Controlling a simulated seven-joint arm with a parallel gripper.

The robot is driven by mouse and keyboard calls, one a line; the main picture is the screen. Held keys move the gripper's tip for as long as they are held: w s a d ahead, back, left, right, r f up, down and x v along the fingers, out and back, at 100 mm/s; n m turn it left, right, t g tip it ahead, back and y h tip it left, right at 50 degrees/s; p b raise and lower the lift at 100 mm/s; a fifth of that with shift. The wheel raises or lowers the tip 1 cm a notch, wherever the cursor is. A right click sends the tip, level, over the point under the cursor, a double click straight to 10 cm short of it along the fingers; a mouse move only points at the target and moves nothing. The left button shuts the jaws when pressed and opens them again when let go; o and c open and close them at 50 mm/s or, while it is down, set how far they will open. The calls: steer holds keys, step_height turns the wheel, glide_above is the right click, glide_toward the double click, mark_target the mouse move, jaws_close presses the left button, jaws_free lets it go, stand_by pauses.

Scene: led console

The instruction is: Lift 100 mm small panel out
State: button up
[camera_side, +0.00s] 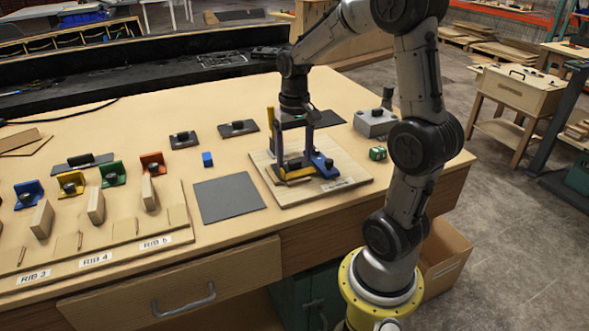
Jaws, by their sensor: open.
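My gripper (295,160) points straight down over a wooden board (345,184) at the right of the table. Its two blue fingers stand apart, open, around or just above a fixture with blue and yellow parts (324,166) on the board. I cannot tell whether the fingers touch anything. I cannot make out the 100 mm small panel for certain; the fingers and the fixture may hide it. A flat grey square plate (229,197) lies on the table to the left of the board.
Labelled rib slots (96,260) with coloured brackets fill the left front.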

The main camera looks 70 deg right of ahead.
steer(key=shift+f, duration=0.45)
jaws_close()
steer(key=shift+r, duration=0.1)
